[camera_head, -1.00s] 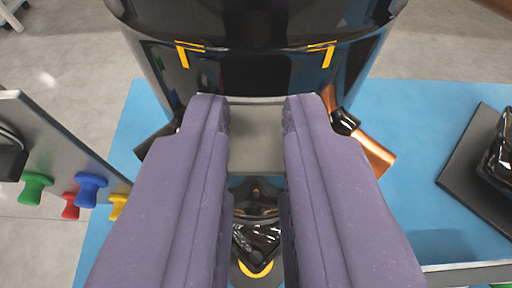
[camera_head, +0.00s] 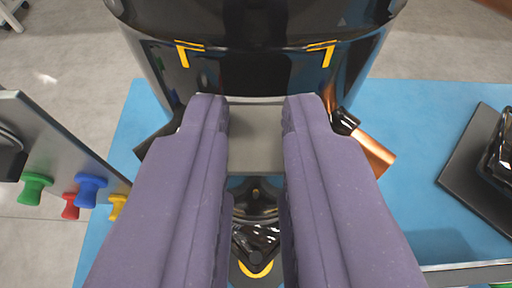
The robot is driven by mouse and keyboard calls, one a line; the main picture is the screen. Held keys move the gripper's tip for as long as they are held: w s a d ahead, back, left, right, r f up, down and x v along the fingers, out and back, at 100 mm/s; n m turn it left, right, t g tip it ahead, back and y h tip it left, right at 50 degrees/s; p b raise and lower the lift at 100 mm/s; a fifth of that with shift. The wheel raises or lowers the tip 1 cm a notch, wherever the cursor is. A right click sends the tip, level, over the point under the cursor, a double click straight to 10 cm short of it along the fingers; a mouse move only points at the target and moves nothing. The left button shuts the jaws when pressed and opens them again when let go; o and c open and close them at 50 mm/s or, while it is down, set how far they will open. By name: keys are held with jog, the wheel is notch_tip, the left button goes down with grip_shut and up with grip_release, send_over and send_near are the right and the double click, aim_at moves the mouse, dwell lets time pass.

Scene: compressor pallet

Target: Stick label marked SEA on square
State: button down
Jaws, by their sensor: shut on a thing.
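My gripper (camera_head: 256,112) points away from me with its two purple fingers on either side of a flat grey plate-like piece (camera_head: 256,143), which seems to be the label. It is shut on this piece; no SEA marking shows on the side I see. Just beyond the fingertips stands a glossy black compressor body (camera_head: 256,70). Yellow corner marks, one at the left (camera_head: 183,52) and one at the right (camera_head: 328,52), outline part of a square on its curved face. The fingertips and the piece overlap the lower part of that face, so the lower corners are hidden. I cannot tell whether the piece touches the face.
A blue pallet surface (camera_head: 420,130) lies below. A copper pipe (camera_head: 374,155) sticks out right of the fingers. A grey panel (camera_head: 62,135) with green, red, blue and yellow knobs stands at the left. A black part on a dark plate (camera_head: 468,165) lies at the right.

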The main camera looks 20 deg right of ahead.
jog(key=shift+w+d, duration=0.15)
jog(key=shift+w, duration=0.6)
dwell(0.5)
jog(key=c, duration=1)
grip_release()
